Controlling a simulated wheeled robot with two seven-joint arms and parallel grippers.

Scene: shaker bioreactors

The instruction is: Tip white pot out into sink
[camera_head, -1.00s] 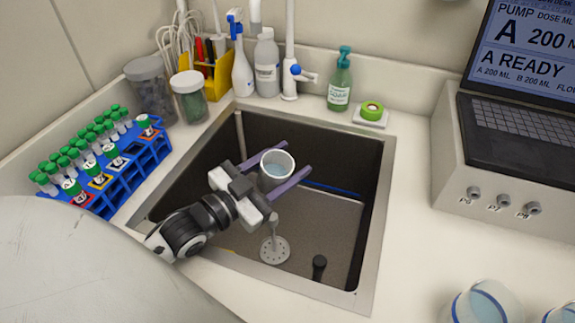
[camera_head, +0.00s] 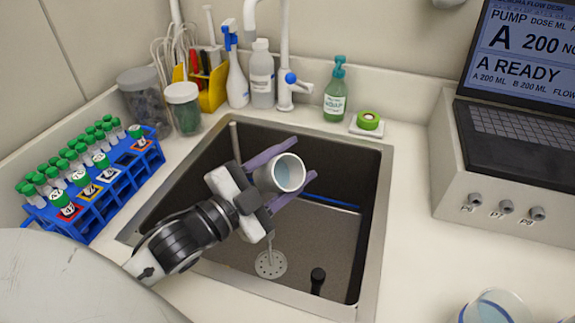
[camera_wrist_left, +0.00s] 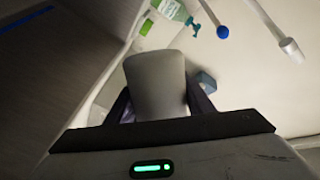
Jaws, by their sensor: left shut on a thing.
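The white pot (camera_head: 266,179) is held over the sink (camera_head: 345,247), tilted with its open mouth facing right and toward the head camera. Pale bluish liquid or a bluish interior shows inside its rim. My left gripper (camera_head: 281,172) is shut on the pot, with a purple finger on each side of it. In the left wrist view the pot (camera_wrist_left: 157,85) sits between the fingers, its outer wall toward the camera. A thin stream-like line shows below the gripper near the drain (camera_head: 270,264); I cannot tell whether it is liquid. My right gripper is not in view.
A blue tube rack (camera_head: 95,205) with green-capped tubes stands left of the sink. The tap (camera_head: 285,75), bottles and a green soap bottle (camera_head: 336,95) line the back. A pump with a laptop-like screen (camera_head: 520,60) stands right. A clear beaker (camera_head: 495,308) is at lower right.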

